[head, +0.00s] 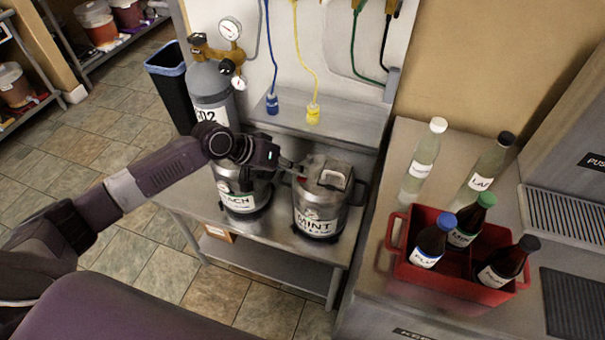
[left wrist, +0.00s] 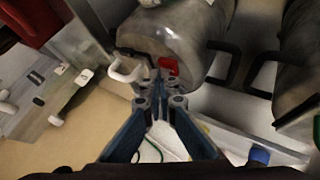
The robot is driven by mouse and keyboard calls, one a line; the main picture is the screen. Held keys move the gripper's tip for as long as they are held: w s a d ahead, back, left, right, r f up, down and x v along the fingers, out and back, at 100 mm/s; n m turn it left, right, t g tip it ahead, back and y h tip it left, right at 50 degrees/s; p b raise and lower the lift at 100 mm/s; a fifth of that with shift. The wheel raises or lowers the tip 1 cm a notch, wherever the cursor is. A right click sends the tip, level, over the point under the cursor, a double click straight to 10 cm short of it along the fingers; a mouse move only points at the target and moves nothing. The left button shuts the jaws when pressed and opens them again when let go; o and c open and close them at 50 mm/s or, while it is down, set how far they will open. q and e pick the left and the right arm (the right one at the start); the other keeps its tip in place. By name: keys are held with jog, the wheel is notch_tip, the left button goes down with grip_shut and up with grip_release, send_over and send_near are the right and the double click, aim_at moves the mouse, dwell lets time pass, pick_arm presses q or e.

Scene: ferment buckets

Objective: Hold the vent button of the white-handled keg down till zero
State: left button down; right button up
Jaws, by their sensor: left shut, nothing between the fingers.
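The white-handled keg (head: 318,212), labelled MINT, stands upright on a metal stand; its white handle (head: 333,180) shows on top. In the left wrist view the keg (left wrist: 180,35) fills the upper middle, with the white handle (left wrist: 124,72) left of a red button (left wrist: 168,66). My left gripper (head: 298,168) is shut and empty over the keg's top. In the left wrist view its fingertips (left wrist: 160,85) are right beside the red button. I cannot tell whether they touch it.
Another keg (head: 242,190) stands close on the left, under my left arm. A CO2 cylinder (head: 211,92) with gauges stands behind it. On the right counter are a red crate (head: 462,285) with several bottles and two clear bottles. Coloured hoses hang behind the kegs.

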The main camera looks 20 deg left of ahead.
pick_arm(q)
jog(key=shift+r+p, duration=0.85)
jog(key=shift+r, duration=0.05)
notch_tip(320, 180, up, 5)
jog(key=p, duration=0.5)
jog(key=shift+r, duration=0.1)
